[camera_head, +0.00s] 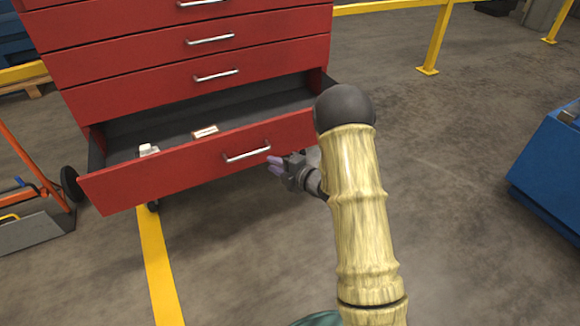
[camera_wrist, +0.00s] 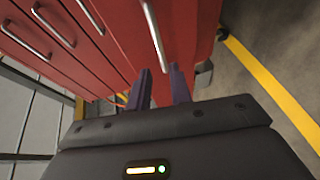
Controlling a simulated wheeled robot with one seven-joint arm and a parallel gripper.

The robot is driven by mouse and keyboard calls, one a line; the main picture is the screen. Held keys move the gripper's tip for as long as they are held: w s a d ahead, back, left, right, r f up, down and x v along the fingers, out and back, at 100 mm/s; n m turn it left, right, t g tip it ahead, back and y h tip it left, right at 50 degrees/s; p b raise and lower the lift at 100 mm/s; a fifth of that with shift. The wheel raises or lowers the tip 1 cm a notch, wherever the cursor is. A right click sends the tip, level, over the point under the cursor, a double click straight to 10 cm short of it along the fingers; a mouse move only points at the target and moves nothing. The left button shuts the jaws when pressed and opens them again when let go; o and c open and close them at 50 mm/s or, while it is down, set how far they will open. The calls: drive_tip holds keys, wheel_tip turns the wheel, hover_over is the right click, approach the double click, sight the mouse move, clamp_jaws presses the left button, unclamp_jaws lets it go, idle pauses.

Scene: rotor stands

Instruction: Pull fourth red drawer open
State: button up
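The red cabinet (camera_head: 190,72) stands at the upper left in the head view. Its lowest visible red drawer (camera_head: 165,172), fourth down among those showing, is pulled well out. The silver bar handle (camera_head: 247,154) is on that drawer's front; a handle (camera_wrist: 154,38) also shows ahead of the fingers in the wrist view. My gripper (camera_head: 276,166) is just right of the handle's right end, close to the drawer front. In the wrist view its purple fingers (camera_wrist: 160,86) are apart with nothing visibly held. I cannot tell whether they touch the drawer.
A small box (camera_head: 205,131) and a white item (camera_head: 148,150) lie in the open drawer. The drawers above are shut. An orange-framed cart (camera_head: 30,180) is at left, a blue container (camera_head: 552,165) at right. The floor between is clear.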

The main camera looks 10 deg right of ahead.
drive_tip(key=p+v, duration=0.1)
drive_tip(key=v, duration=0.4)
drive_tip(key=shift+s+d, duration=0.25)
drive_tip(key=shift+s, duration=0.05)
drive_tip(key=shift+r, duration=0.1)
